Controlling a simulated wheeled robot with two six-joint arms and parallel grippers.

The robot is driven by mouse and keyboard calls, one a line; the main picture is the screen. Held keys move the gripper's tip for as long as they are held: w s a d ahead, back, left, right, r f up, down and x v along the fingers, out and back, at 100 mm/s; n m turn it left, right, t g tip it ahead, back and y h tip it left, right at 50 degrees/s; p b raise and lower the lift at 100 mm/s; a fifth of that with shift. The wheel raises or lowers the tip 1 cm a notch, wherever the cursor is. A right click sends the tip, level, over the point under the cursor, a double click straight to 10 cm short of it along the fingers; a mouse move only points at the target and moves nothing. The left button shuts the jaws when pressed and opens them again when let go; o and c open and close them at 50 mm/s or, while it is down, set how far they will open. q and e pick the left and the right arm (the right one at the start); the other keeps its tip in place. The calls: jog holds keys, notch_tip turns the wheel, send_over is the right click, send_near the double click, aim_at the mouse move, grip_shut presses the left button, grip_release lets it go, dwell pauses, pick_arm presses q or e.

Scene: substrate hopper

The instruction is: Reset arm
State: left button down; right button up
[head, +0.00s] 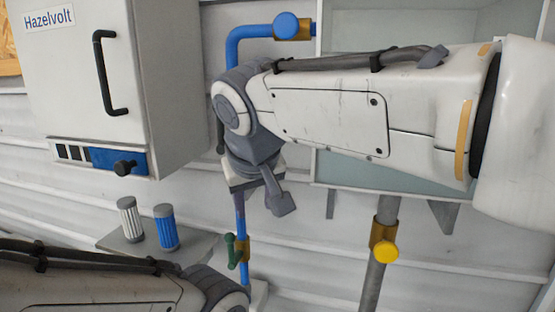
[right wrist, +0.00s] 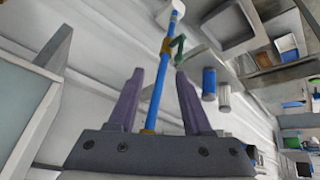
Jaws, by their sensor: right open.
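My right arm reaches in from the right in the head view. Its gripper (head: 272,192) points downward in front of a blue pipe (head: 240,215), with its fingers partly hidden. In the right wrist view the gripper (right wrist: 160,73) has its two fingers apart with nothing held. The blue pipe (right wrist: 157,100) shows in the gap between them, seemingly beyond the fingers. A green valve handle (head: 231,250) sits on the pipe below the gripper; it also shows in the wrist view (right wrist: 178,48). My left arm shows at the bottom left; its gripper is out of frame.
A white Hazelvolt cabinet (head: 100,65) hangs at upper left. A white cylinder (head: 130,218) and a blue one (head: 165,228) stand on a grey shelf (head: 190,249). A grey pipe with a yellow valve knob (head: 386,252) stands right, below a pale hopper (head: 350,170).

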jog(key=d+f+m+g, duration=0.1)
jog(key=d+f+g, duration=0.1)
jog(key=d+f, duration=1.1)
jog(key=s+d+f+m+g, duration=0.1)
jog(key=s+d+f+m, duration=0.1)
jog(key=s+d+f, duration=0.4)
jog(key=s+d+f+m+g, duration=0.15)
jog(key=d+f, duration=0.25)
jog(key=f, duration=0.5)
jog(key=s+a+f+n+g+b, duration=0.1)
jog(key=s+a+f+n+b, duration=0.2)
jog(key=s+a+b, duration=0.4)
jog(key=s+a+f+n+g+b, duration=0.1)
jog(key=s+a+f+n+b, duration=0.3)
jog(key=s+a+b, duration=0.2)
jog(key=shift+s+a+f+b, duration=0.35)
jog(key=shift+a+f+b, duration=0.05)
jog(key=shift+a+b, duration=0.3)
